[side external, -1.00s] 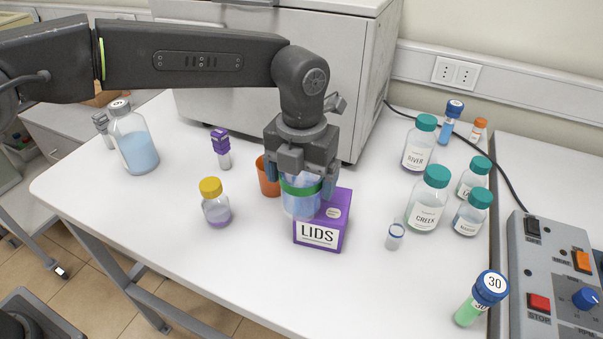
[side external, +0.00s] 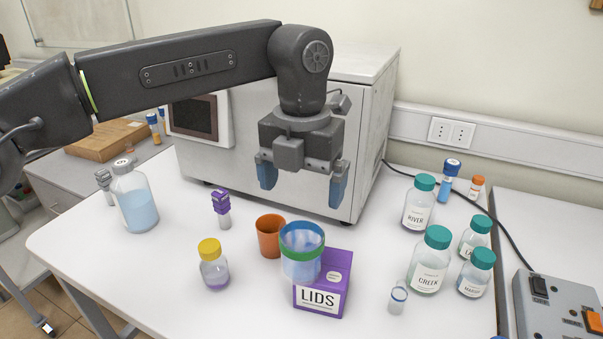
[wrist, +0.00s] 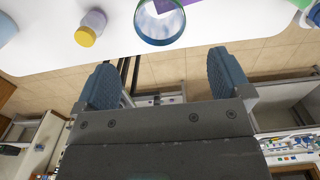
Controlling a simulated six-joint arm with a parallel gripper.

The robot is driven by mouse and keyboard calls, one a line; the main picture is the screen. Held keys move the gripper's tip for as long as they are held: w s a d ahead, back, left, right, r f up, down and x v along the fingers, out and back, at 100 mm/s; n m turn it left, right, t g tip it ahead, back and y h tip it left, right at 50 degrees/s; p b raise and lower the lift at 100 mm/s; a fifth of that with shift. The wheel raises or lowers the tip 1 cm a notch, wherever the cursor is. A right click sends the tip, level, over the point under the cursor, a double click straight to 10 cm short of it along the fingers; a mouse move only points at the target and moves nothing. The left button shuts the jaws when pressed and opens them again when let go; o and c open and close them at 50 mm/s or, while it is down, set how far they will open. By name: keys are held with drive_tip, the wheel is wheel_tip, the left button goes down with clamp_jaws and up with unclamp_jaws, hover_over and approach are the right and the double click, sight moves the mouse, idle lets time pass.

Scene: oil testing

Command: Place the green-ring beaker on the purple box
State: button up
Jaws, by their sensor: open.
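The clear bluish beaker with a green ring (side external: 302,254) stands upright on the left part of the top of the purple box (side external: 333,292), which is labelled LIDS. Its base overlaps the box's top left edge. In the wrist view the beaker (wrist: 160,38) shows at the top, with a bit of purple box (wrist: 193,3) beside it. My gripper (side external: 302,182) is open and empty, above the beaker and clear of it. Its two blue-grey fingers also show apart in the wrist view (wrist: 166,82).
An orange cup (side external: 269,240) stands close left of the beaker. A yellow-capped bottle (side external: 213,268) and purple-capped tube (side external: 222,210) are further left. Green-capped bottles (side external: 432,260) and a small vial (side external: 397,299) are right. A large grey machine (side external: 345,115) stands behind.

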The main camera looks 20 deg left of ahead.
drive_tip(key=shift+r, duration=0.7)
drive_tip(key=s+a+r+n+t, duration=0.15)
drive_tip(key=s+a+n, duration=0.25)
drive_tip(key=a+n, duration=0.45)
drive_tip(key=s+a+r+n+t, duration=0.1)
drive_tip(key=s+a+r+n, duration=0.2)
drive_tip(key=a+n, duration=0.55)
drive_tip(key=s+a+f+n+t, duration=0.1)
drive_tip(key=s+a+f+n, duration=0.4)
drive_tip(key=s+n, duration=0.2)
drive_tip(key=s+a+f+n+t, duration=0.2)
drive_tip(key=s+a+f+n, duration=0.3)
drive_tip(key=n, duration=0.7)
drive_tip(key=s, duration=0.2)
drive_tip(key=shift+s+f, duration=0.3)
drive_tip(key=shift+s, duration=0.05)
